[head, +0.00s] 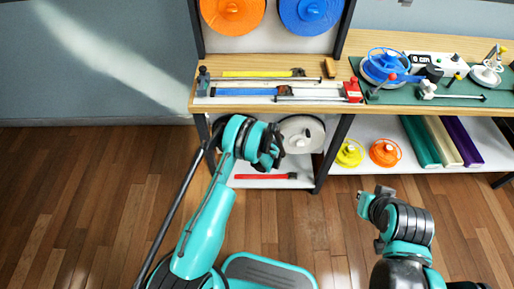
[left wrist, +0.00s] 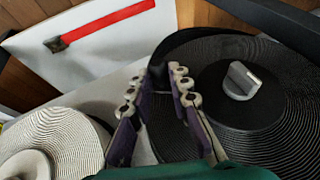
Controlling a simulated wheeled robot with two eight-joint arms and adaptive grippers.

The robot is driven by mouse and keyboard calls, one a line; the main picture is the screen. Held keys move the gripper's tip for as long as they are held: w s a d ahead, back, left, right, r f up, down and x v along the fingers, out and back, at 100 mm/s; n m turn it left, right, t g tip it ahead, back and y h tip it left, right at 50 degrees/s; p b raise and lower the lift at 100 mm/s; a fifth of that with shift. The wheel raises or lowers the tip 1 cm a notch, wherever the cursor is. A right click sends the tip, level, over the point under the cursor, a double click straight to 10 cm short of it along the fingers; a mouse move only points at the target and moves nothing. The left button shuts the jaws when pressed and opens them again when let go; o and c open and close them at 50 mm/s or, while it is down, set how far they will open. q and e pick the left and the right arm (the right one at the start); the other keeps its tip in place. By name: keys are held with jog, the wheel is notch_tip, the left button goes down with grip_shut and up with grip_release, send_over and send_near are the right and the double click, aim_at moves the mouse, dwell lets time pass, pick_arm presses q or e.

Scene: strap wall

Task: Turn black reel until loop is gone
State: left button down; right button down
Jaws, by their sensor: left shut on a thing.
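A white reel (left wrist: 55,140) is beside the black one. A red strap (head: 265,176) lies on a white board (left wrist: 95,65). A dark post (head: 335,155) divides the lower shelves. Straps and a red clamp (head: 353,91) lie on the worktop above. The floor in front is clear.

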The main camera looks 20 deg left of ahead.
pick_arm(q)
jog(key=shift+s+d+f, duration=0.15)
jog(key=shift+f, duration=1)
jog(key=c, duration=1.8)
grip_release()
jog(key=o, duration=0.4)
jog(key=shift+d+f, duration=0.15)
jog(key=shift+f, duration=0.05)
jog(key=shift+r, duration=0.1)
jog(key=v, duration=1.1)
jog(key=shift+s+r, duration=0.1)
jog(key=shift+r, duration=0.35)
